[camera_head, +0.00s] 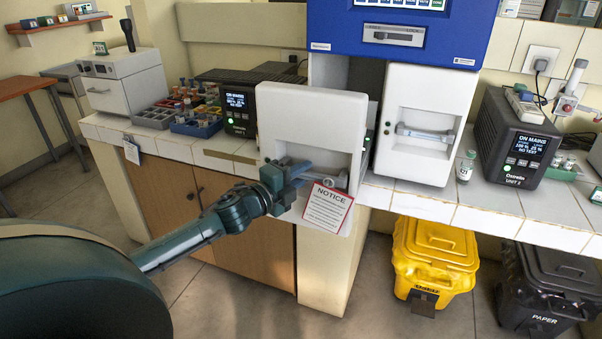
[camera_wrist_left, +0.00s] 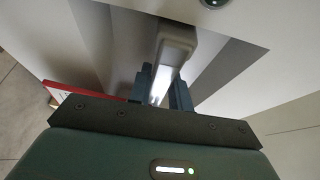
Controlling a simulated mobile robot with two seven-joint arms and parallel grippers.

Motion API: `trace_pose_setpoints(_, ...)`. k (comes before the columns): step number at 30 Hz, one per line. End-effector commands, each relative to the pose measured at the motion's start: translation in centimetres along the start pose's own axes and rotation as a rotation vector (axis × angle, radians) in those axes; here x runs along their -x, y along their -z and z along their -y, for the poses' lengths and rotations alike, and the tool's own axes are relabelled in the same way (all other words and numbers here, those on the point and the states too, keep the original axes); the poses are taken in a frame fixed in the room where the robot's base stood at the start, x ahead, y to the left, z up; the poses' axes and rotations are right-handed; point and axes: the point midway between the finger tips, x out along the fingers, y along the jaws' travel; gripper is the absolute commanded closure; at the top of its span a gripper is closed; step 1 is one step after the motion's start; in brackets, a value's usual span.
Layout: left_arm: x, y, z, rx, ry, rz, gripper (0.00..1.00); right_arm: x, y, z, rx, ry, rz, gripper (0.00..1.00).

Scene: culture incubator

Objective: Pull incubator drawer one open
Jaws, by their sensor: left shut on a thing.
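The incubator (camera_head: 460,28) is a white unit with a blue upper panel. Its left drawer (camera_head: 310,112) has a white front that stands forward of the body, over the counter edge. Its right drawer (camera_head: 424,100) sits further back and has a grey bar handle (camera_head: 425,134). My left gripper (camera_head: 293,180) is at the left drawer's recess, shut on its handle (camera_head: 325,177). In the left wrist view the fingers (camera_wrist_left: 162,88) close around the pale handle bar (camera_wrist_left: 176,45). My right gripper is not in view.
A red-edged notice card (camera_head: 328,208) hangs at the left drawer's lower front. Black units stand on the counter at left (camera_head: 240,108) and right (camera_head: 518,140). A small vial (camera_head: 465,166) stands beside the right drawer. Yellow (camera_head: 434,255) and black bins (camera_head: 552,285) stand below.

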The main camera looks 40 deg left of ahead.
Motion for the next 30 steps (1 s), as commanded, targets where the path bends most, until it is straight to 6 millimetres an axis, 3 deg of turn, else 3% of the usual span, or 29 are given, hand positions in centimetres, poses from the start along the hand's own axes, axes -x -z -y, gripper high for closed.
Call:
trace_pose_setpoints(14, 0.0, 0.1, 0.02, 0.001, 0.001, -0.003, 1.0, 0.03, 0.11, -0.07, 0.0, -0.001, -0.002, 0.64)
trace_pose_setpoints(15, 0.0, 0.1, 0.03, 0.001, 0.001, -0.003, 0.78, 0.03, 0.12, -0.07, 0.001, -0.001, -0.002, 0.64)
trace_pose_setpoints(21, 0.0, 0.05, 0.04, 0.001, 0.001, -0.002, 0.62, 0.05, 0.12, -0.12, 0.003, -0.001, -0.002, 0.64)
trace_pose_setpoints(23, -0.01, 0.04, 0.04, 0.001, 0.001, -0.001, 0.58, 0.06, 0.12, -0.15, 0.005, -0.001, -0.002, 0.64)
trace_pose_setpoints(30, 0.06, 0.0, 0.02, 0.0, 0.001, -0.001, 0.58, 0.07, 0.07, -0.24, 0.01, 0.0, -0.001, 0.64)
